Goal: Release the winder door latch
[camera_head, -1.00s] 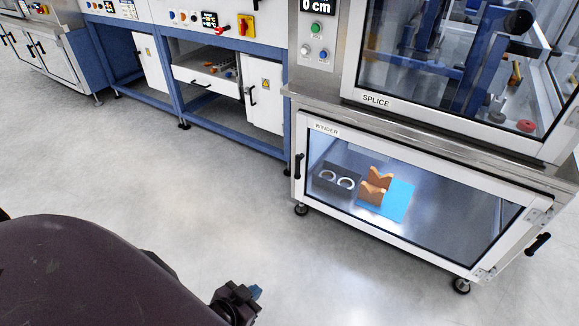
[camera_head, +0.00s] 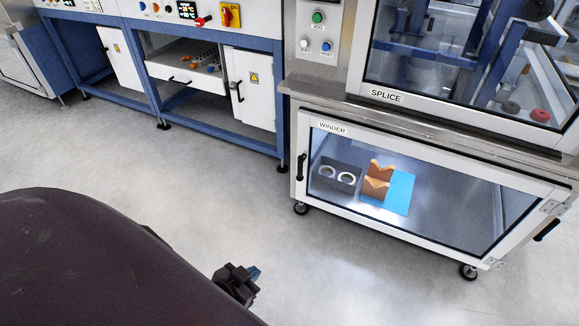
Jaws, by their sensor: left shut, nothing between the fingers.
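No separate latch can be told apart from this handle. My left gripper (camera_head: 250,277) is low in the middle of the view, dark with a bluish tip. It is shut and empty, over the floor, apart from the door. My right gripper is not in view.
Behind the glass are a dark block with two white rings (camera_head: 337,175), orange V-shaped blocks (camera_head: 377,185) and a blue sheet (camera_head: 400,190). A blue-framed bench (camera_head: 220,130) with an open drawer stands left of the cabinet. The floor (camera_head: 150,165) before them is clear.

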